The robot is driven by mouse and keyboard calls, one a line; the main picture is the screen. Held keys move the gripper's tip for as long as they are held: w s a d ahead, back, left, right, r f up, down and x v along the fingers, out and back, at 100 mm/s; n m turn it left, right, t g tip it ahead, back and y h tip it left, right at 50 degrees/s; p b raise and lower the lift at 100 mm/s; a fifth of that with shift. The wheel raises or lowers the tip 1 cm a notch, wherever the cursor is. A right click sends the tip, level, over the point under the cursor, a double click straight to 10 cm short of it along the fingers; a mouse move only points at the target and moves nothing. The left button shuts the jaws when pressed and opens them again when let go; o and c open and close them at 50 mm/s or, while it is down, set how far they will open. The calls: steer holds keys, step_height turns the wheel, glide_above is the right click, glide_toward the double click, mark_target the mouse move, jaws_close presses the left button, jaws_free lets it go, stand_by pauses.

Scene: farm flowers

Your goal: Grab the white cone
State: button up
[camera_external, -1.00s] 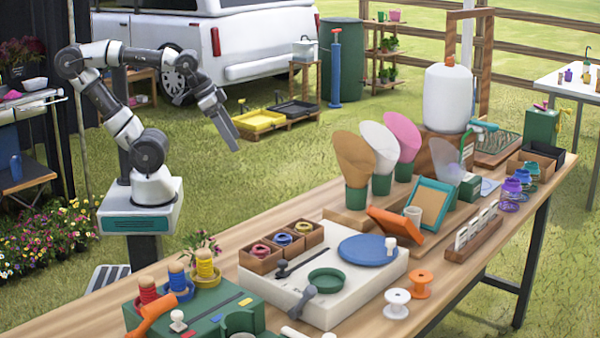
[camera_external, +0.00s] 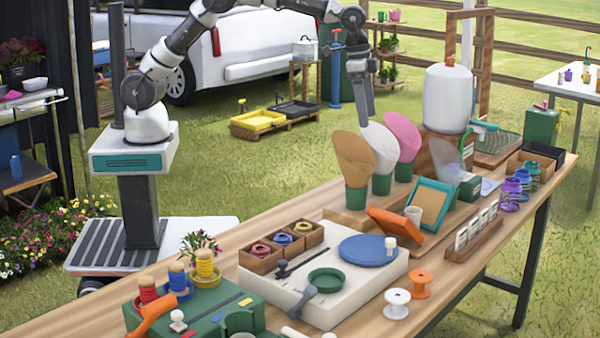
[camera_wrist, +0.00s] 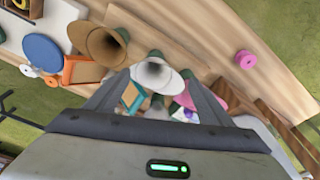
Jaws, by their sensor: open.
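The white cone (camera_external: 383,148) stands upright in a green holder (camera_external: 381,185), between the brown cone (camera_external: 354,160) and the pink cone (camera_external: 404,135). My gripper (camera_external: 366,120) points down at its upper rim, and the fingers hide part of the rim. In the wrist view the white cone (camera_wrist: 153,74) shows its open mouth between my spread fingertips (camera_wrist: 157,78). The gripper is open, with nothing held. I cannot tell whether a finger touches the cone. The brown cone (camera_wrist: 102,46) lies just left there; the pink cone (camera_wrist: 208,96) is partly behind the right finger.
A teal frame (camera_external: 433,203) and an orange frame (camera_external: 396,226) stand in front of the cones. A white tank (camera_external: 448,98) stands behind at the right. A clear cone (camera_external: 445,157) is to the right. The table's left back edge is open.

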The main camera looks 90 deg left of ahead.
steer(key=w+d+f, duration=0.1)
steer(key=f, duration=0.1)
glide_toward(382, 177)
steer(key=a+f, duration=0.1)
steer(key=f, duration=0.1)
steer(key=a+f, duration=0.1)
steer(key=f, duration=0.1)
steer(key=w+a+f, duration=0.1)
steer(key=f, duration=0.1)
steer(key=shift+w+d+f, duration=0.15)
steer(key=shift+w+f, duration=0.05)
steer(key=shift+f, duration=0.65)
steer(key=shift+w+d+f, duration=0.1)
steer(key=shift+w+f, duration=0.1)
steer(key=shift+f, duration=0.65)
steer(key=shift+w+d+f, duration=0.15)
steer(key=shift+w+f, duration=0.05)
steer(key=shift+f, duration=0.65)
steer(key=c, duration=0.8)
